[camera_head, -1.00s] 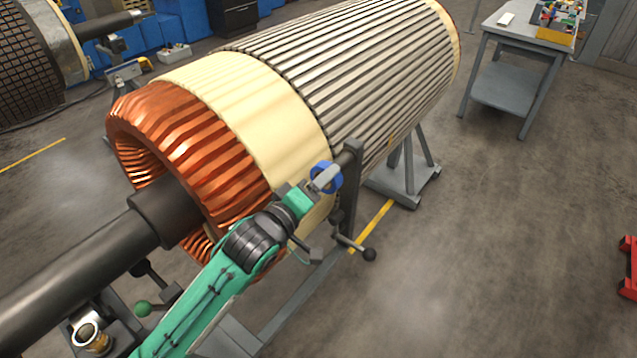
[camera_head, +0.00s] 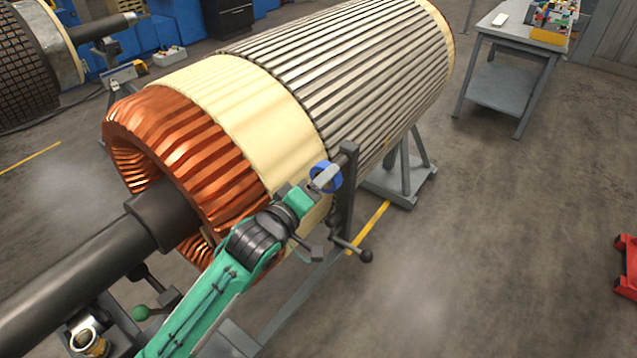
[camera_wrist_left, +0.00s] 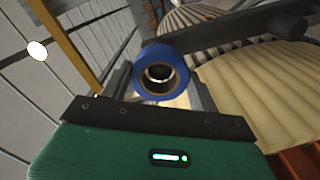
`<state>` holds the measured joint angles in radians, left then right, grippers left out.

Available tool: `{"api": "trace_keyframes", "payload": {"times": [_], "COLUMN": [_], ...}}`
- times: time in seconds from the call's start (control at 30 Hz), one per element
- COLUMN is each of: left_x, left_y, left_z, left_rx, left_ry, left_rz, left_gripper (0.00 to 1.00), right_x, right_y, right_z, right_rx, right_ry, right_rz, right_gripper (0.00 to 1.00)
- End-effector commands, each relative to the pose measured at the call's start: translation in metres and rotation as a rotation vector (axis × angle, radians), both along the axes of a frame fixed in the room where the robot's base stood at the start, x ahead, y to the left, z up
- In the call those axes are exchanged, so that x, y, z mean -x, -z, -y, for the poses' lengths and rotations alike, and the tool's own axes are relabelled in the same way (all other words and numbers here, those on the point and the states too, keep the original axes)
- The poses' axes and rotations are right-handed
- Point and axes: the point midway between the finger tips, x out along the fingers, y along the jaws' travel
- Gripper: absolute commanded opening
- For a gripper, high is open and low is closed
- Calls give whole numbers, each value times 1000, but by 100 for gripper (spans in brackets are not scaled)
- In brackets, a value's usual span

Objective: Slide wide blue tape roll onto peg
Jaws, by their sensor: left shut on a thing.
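The wide blue tape roll (camera_head: 334,182) is held by my left gripper (camera_head: 325,177) beside a dark upright post (camera_head: 347,200), in front of the rotor. A short dark peg (camera_head: 345,157) shows at the post's top, just above and right of the roll. In the left wrist view the blue roll (camera_wrist_left: 143,75) sits between my gripper's fingers (camera_wrist_left: 160,85), its round hole facing the camera. No peg shows inside the hole. A dark rod (camera_wrist_left: 255,32) passes behind and above the roll there; I cannot tell if it is the peg.
The large rotor (camera_head: 350,80) with copper windings (camera_head: 190,150) fills the space left of and behind the post. A handle with a black knob (camera_head: 366,256) juts out below the roll. A grey workbench (camera_head: 505,75) stands far right.

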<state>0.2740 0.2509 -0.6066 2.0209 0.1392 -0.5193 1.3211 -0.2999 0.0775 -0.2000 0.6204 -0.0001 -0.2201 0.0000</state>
Motion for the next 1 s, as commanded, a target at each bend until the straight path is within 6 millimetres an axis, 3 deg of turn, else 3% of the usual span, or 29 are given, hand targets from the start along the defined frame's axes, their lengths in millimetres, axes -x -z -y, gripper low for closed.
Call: {"api": "trace_keyframes", "payload": {"times": [1.0], "left_x": [-13], "left_y": [-1], "left_z": [10], "left_rx": [1], "left_ry": [0], "left_rz": [1], "left_gripper": [41], "right_x": [0], "right_y": [-4], "right_z": [4], "right_rx": [4], "right_ry": [-2], "right_rz": [0], "right_gripper": [36]}}
